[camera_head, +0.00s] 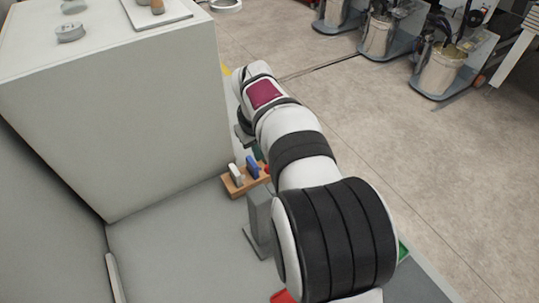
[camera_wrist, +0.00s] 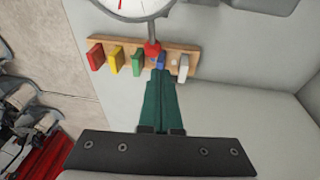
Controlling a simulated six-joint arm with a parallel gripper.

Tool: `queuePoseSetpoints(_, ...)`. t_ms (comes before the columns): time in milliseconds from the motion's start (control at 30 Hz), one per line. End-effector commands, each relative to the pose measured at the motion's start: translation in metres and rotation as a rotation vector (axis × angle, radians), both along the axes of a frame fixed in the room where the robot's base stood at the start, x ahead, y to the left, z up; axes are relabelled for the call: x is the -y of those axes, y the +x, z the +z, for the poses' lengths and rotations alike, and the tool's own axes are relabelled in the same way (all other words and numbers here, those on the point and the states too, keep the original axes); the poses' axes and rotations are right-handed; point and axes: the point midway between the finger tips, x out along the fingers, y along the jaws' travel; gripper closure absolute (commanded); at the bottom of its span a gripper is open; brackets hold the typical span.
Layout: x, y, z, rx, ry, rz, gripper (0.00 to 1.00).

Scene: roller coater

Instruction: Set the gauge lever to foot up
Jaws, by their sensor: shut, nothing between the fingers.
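A round white dial gauge (camera_wrist: 135,5) is cut off by the top edge of the wrist view. A grey stem (camera_wrist: 151,30) runs down from it to a red end piece (camera_wrist: 152,48). I cannot tell if this red piece is the lever's knob or another part, nor the lever's position. My gripper (camera_wrist: 159,72) has dark green fingers, shut together and empty. Their tips are just below the red piece, near a blue tab (camera_wrist: 161,62); contact is unclear. In the head view my arm hides the gauge and most of the gripper.
A wooden rack (camera_wrist: 207,48) holds upright red (camera_wrist: 96,57), yellow (camera_wrist: 116,60), green (camera_wrist: 138,62), blue and white (camera_wrist: 183,68) tabs close around the fingers. A large pale box (camera_head: 120,110) stands left of the rack in the head view. Grey bench surface (camera_head: 170,240) is bare in front.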

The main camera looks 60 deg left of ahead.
Motion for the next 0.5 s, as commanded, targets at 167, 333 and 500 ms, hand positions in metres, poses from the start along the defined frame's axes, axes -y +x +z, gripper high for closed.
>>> queuePoseSetpoints(167, 0.006, 0.008, -0.021, 0.001, 0.0, -0.002, 1.0)
queuePoseSetpoints(333, 0.007, 0.011, -0.028, 0.001, 0.001, -0.002, 1.0)
queuePoseSetpoints(500, 0.007, 0.011, -0.028, 0.001, 0.001, -0.002, 1.0)
